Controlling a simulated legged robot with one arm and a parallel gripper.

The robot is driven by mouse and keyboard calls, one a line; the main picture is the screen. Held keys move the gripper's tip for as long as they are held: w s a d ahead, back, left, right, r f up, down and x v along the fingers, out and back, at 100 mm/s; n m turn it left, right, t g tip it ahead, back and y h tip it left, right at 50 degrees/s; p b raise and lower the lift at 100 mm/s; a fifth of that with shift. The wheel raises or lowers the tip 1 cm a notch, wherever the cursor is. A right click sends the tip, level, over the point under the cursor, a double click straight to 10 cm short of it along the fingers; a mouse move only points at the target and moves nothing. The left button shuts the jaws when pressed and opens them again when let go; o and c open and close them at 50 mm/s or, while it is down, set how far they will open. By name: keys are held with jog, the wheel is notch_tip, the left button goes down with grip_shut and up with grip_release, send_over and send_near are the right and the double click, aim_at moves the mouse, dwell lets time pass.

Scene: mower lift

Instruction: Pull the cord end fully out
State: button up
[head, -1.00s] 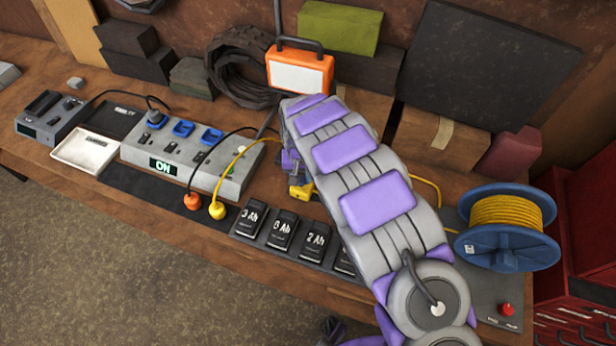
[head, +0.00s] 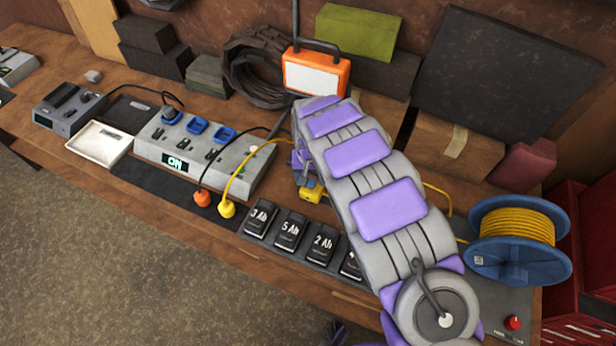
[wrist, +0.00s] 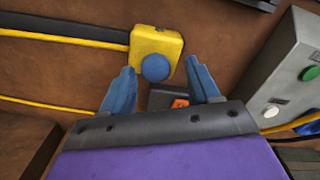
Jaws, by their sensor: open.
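A yellow block with a round blue knob, seemingly the cord end (wrist: 148,42), sits just beyond my fingertips in the wrist view. In the head view the yellow block (head: 312,193) shows beside the end of my arm, over the bench. Yellow cord (wrist: 60,40) runs from its left side in the wrist view. My gripper (wrist: 160,66) is open, its two blue fingers apart and pointing at the blue knob, nothing between them that I can see held. A blue reel wound with yellow cord (head: 515,228) stands at the bench's right; my arm hides part of the cord's path.
A grey power strip (head: 255,172) reading ON stands left of my arm, with an orange plug (head: 202,198) and a yellow plug (head: 227,209) in front. Several black batteries (head: 290,232) line the front edge. Boxes (head: 455,147) and an orange lamp (head: 316,72) stand behind.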

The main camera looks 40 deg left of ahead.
notch_tip(320, 180, up, 17)
jog(key=p, duration=0.1)
jog(key=shift+a+f, duration=0.2)
jog(key=shift+a, duration=0.05)
jog(key=shift+w, duration=0.1)
dwell(0.4)
